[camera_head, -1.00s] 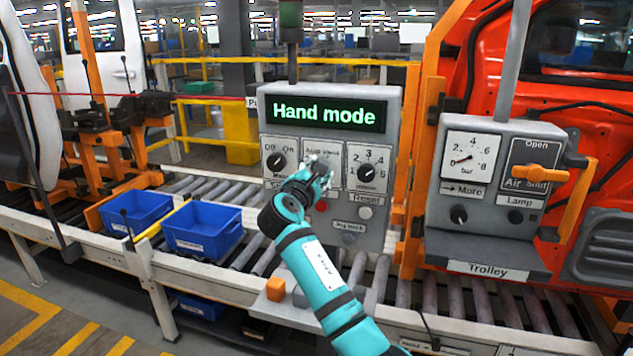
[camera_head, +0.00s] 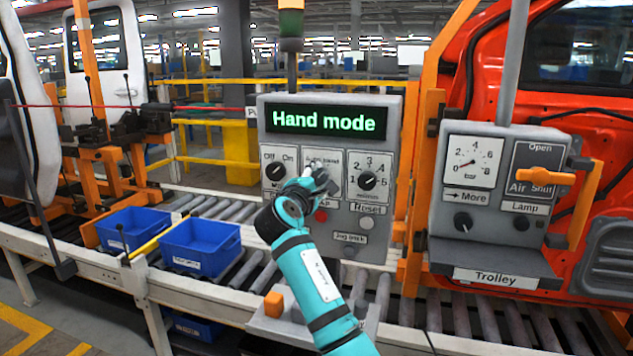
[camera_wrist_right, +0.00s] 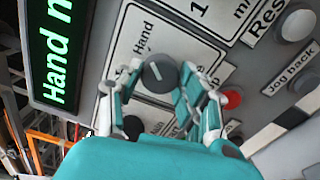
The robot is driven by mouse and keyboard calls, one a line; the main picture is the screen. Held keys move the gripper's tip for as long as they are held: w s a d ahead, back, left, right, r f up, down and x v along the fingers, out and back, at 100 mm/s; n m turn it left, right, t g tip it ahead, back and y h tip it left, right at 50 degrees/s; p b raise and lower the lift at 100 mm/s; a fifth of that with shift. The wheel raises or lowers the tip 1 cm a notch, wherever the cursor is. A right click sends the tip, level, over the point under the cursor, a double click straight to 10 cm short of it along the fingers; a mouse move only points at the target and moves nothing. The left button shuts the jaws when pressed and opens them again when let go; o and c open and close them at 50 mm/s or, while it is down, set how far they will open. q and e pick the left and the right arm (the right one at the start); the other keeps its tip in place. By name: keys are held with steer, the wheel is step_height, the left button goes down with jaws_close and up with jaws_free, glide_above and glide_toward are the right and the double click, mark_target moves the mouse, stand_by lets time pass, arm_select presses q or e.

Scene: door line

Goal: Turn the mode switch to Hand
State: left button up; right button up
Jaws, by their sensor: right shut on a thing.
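The grey control panel (camera_head: 390,150) stands behind the conveyor, and its green display (camera_head: 326,120) reads "Hand mode". The mode switch is a dark round knob (camera_wrist_right: 160,72) on a white label plate (camera_wrist_right: 150,30) with the word "Hand". A white mark shows on the knob. My right gripper (camera_head: 318,176) is at the middle plate of the panel and hides most of the switch in the head view. In the right wrist view its fingers (camera_wrist_right: 163,82) are shut on the knob, one on each side. My left gripper is in neither view.
An Off/On knob (camera_head: 275,170) is left of the switch and a numbered speed knob (camera_head: 367,180) right. A red button (camera_head: 321,215) and the Reset button (camera_head: 366,223) sit just below. The trolley box (camera_head: 485,180) with an orange handle (camera_head: 547,178) stands at the right.

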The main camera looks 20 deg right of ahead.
steer(key=shift+f, duration=0.1)
steer(key=o, duration=1.1)
steer(key=shift+o, duration=0.2)
steer(key=shift+s+a, duration=0.1)
steer(key=v, duration=1.1)
steer(key=shift+s+a, duration=0.25)
